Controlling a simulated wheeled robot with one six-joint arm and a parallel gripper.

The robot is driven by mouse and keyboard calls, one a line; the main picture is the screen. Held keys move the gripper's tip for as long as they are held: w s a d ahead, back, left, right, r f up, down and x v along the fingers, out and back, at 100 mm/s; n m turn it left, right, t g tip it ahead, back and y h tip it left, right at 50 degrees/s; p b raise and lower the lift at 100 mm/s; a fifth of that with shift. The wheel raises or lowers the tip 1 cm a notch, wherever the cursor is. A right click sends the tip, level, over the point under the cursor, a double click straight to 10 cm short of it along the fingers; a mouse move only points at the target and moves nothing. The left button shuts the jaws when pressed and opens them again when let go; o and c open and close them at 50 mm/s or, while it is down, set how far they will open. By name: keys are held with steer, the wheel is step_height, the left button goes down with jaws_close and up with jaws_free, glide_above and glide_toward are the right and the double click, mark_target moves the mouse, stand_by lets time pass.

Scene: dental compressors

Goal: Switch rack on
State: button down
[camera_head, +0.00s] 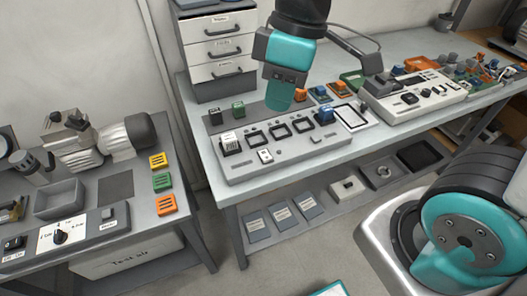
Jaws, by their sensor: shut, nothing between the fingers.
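A long light-grey rack (290,155) lies on the middle bench, with a row of dark-framed square slots along its top. A small white switch plate (265,156) sits on its front left part; its on or off position is too small to tell. A white-and-dark module (231,143) stands in the leftmost slot, and a blue piece (325,115) is at the right end. My gripper (279,104) points down above the back of the rack. Its teal fingers look shut and empty, and appear apart from the rack. It hides part of the bench behind.
A white control unit (415,95) and a white-framed panel (350,116) are right of the rack. Green (238,110) and blue (320,94) blocks stand behind it. A drawer cabinet (217,50) is back left. A second bench (100,190) with a rotary-switch panel (62,236) stands left, across a gap.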

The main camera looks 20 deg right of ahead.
mark_target(267, 159)
steer(key=w+d+f+n+g+h+b, duration=0.1)
steer(key=w+f+n+b, duration=0.4)
steer(key=w+f, duration=0.6)
steer(key=shift+w+d+n+h, duration=0.65)
steer(key=shift+d+n+h, duration=0.15)
steer(key=shift+d+n, duration=0.2)
steer(key=shift+f, duration=0.1)
steer(key=f, duration=0.4)
steer(key=s+f, duration=0.1)
steer(key=f, duration=0.8)
steer(key=shift+s+f, duration=0.4)
steer(key=shift+a, duration=0.1)
